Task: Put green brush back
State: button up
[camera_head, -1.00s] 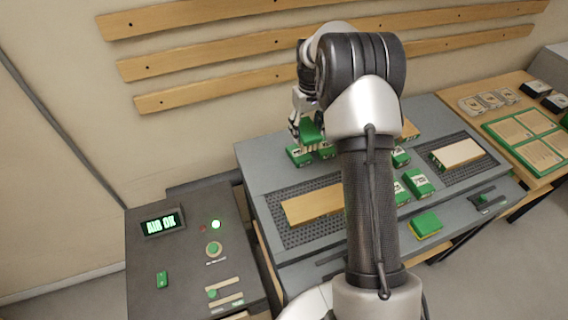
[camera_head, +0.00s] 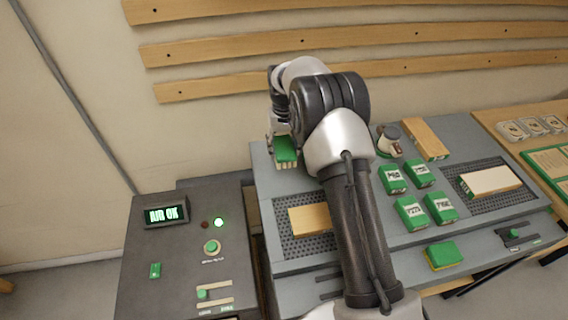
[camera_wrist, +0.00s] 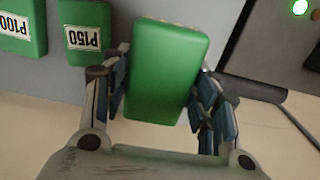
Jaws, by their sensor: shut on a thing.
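The green brush (camera_head: 286,150) has a green back with pale bristles below. My gripper (camera_head: 281,132) is shut on it near the bench's far left corner, beside the arm. In the wrist view the brush's green back (camera_wrist: 165,72) sits between my two fingers (camera_wrist: 164,85), one on each long side. Its bristles are mostly hidden there. The brush looks held above the bench; I cannot tell how high.
Green labelled blocks, P100 (camera_wrist: 20,28) and P150 (camera_wrist: 84,30), lie near the brush. A wooden block (camera_head: 310,219) lies on the left mat. A green-yellow block (camera_head: 443,255) lies in front. A control panel (camera_head: 180,265) stands left.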

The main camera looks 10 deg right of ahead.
jog(key=shift+f+b, duration=0.6)
jog(key=shift+f, duration=2.55)
jog(key=shift+f, duration=0.2)
jog(key=o, duration=0.9)
jog(key=shift+o, duration=0.2)
jog(key=shift+r, duration=0.1)
